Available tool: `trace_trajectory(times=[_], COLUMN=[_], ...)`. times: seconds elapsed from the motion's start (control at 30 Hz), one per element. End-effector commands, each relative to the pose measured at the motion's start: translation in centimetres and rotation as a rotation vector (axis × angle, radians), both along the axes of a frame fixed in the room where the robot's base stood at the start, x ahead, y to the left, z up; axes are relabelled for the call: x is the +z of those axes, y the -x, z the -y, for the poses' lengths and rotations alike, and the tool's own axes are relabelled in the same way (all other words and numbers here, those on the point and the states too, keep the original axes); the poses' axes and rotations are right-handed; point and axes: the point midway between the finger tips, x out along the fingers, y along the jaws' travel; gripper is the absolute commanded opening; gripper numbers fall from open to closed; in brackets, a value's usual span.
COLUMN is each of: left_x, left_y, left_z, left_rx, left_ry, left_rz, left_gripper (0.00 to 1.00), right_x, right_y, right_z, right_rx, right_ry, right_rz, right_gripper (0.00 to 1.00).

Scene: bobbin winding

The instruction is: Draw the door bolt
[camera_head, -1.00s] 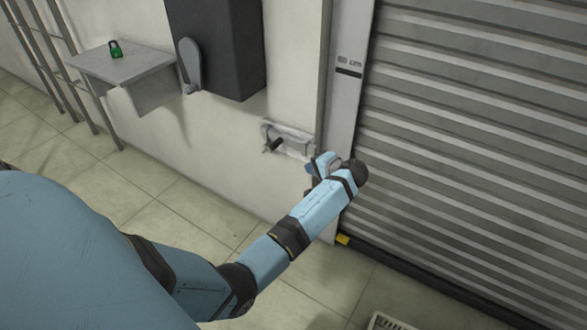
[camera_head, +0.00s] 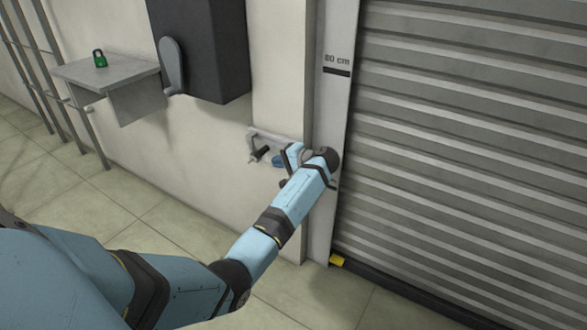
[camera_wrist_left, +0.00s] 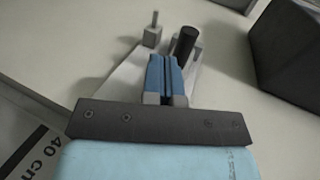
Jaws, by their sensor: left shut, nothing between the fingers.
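The door bolt (camera_head: 262,154) is mounted on the wall left of the shutter's guide rail and has a dark knob. In the left wrist view its black knob (camera_wrist_left: 186,42) stands up just beyond and right of my fingertips. My left gripper (camera_head: 280,160) is at the bolt, partly covering its right end; it also shows in the left wrist view (camera_wrist_left: 167,62). Its blue fingers are together with nothing between them. I cannot tell whether they touch the plate (camera_wrist_left: 127,72). The roller shutter (camera_head: 460,140) fills the right side. My right gripper is not in view.
A dark box (camera_head: 205,50) with a grey crank handle (camera_head: 171,65) hangs above the bolt. A green padlock (camera_head: 99,58) sits on a small wall shelf (camera_head: 125,72) at the left.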

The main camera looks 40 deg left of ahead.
Motion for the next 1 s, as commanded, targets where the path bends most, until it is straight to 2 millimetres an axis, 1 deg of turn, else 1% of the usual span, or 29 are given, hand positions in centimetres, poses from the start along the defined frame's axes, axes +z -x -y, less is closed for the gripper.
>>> trace_trajectory(times=[0.03,0.1,0.23,0.67,0.77,0.87,0.93,1.0], left_x=[0.0,0.2,0.6,0.8,1.1,1.3,1.3,1.1], left_y=[0.1,0.2,0.3,0.3,0.4,0.5,0.6,0.7], left_z=[-0.9,-1.7,-2.7,-3.0,-3.7,-4.9,-5.7,-6.1], left_rx=[0.001,0.001,0.0,-0.001,-0.001,0.0,0.0,0.0], left_ry=[-0.002,-0.001,-0.001,0.0,-0.001,-0.001,-0.001,-0.001], left_rz=[0.006,0.004,0.003,0.003,0.001,0.001,0.001,0.003], left_gripper=[0.0,0.0,0.0,0.0,0.0,0.0,0.0,0.0], right_x=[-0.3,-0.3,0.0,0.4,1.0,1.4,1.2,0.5], right_y=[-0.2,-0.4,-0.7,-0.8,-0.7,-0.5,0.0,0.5], right_z=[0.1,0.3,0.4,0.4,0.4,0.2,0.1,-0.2], right_rx=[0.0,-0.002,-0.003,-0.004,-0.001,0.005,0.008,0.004], right_ry=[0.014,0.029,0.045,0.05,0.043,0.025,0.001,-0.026], right_rz=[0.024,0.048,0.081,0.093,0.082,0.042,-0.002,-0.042], right_gripper=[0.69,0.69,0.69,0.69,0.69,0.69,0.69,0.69])
